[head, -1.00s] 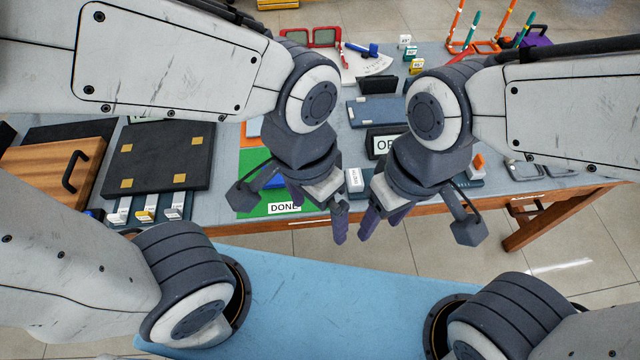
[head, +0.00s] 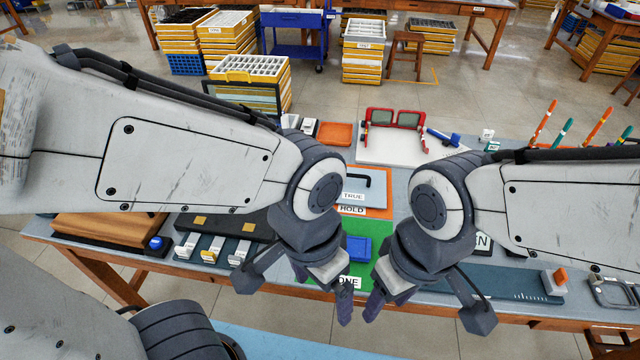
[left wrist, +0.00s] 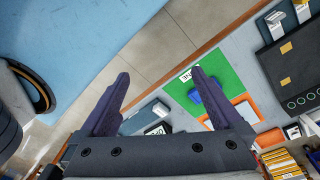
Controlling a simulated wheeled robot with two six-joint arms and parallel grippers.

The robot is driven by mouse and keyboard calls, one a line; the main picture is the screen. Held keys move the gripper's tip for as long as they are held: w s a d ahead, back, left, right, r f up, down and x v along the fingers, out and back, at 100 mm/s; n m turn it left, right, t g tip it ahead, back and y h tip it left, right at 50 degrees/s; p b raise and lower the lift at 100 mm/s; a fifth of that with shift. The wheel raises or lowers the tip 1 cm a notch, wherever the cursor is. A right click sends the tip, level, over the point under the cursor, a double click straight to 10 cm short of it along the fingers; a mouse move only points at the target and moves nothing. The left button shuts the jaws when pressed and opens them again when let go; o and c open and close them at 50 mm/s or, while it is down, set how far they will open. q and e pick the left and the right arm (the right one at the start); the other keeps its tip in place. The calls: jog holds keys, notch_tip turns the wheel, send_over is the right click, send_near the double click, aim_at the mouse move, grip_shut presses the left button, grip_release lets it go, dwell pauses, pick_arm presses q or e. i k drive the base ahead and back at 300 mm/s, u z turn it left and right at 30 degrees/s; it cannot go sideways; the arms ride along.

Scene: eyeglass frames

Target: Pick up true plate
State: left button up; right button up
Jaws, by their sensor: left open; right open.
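A plate labelled TRUE (head: 352,197) lies on the orange mat marked HOLD (head: 384,206) in the head view, mid-table between my forearms. A dark bar-shaped handle shows at its back, and my left arm hides part of the area. My left gripper (head: 322,292) is open and empty, in front of the plate near the table's front edge. My right gripper (head: 386,299) is open and empty just right of it. The left wrist view shows the left jaws (left wrist: 161,76) apart with nothing between them; the orange mat (left wrist: 241,107) is partly visible there.
A green mat marked DONE (head: 352,270) with a blue block (head: 357,249) lies in front of the orange mat. Red-framed eyeglasses (head: 395,118) stand on a white board behind. A dark panel with gold pads (head: 222,222) lies left, a long dark-blue fixture (head: 500,285) right.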

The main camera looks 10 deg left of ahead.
aim_at(363, 187)
jog(key=z, duration=0.45)
jog(key=k, duration=0.6)
jog(key=z, duration=0.35)
jog(key=i, duration=0.6)
jog(key=u, duration=1.15)
jog(key=i, duration=0.65)
jog(key=u, duration=0.75)
